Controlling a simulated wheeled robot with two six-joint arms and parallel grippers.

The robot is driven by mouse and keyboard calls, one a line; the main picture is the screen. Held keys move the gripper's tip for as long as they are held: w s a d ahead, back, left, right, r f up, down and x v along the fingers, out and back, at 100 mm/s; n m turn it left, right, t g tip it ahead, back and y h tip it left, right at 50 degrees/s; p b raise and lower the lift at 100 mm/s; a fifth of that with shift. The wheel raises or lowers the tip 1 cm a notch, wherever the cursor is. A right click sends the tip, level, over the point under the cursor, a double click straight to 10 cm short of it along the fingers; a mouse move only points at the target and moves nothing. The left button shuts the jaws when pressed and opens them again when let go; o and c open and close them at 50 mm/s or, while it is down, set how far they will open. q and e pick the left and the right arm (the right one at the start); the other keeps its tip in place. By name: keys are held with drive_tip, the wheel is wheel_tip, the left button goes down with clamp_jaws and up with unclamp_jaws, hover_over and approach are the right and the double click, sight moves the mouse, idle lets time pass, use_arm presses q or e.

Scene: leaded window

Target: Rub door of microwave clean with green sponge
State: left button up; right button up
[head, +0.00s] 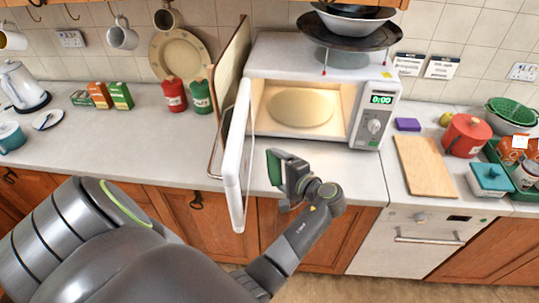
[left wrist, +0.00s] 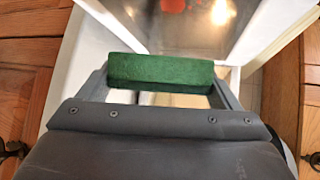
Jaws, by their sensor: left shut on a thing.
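The white microwave (head: 355,75) stands on the counter with its lit inside showing and a round plate within. Its door (head: 236,165) is swung wide open toward me and is seen nearly edge-on. My left gripper (head: 282,172) is shut on the green sponge (head: 272,166), to the right of the door, on its inner side. A gap shows between sponge and door in the head view. In the left wrist view the sponge (left wrist: 160,70) lies across the fingers, below a dark glossy panel (left wrist: 195,28); contact cannot be told. My right gripper is not in view.
A tray or board (head: 231,62) stands upright behind the door. A dark pan with bowls (head: 350,32) sits on top of the microwave. A purple block (head: 408,124), cutting board (head: 426,166) and red pot (head: 466,136) are at right. The left counter front is clear.

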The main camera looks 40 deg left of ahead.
use_arm(q)
drive_tip(key=shift+w+d, duration=0.5)
drive_tip(key=shift+w, duration=0.1)
drive_tip(key=shift+w+d+b, duration=0.9)
drive_tip(key=shift+w+d, duration=0.05)
drive_tip(key=shift+w, duration=0.2)
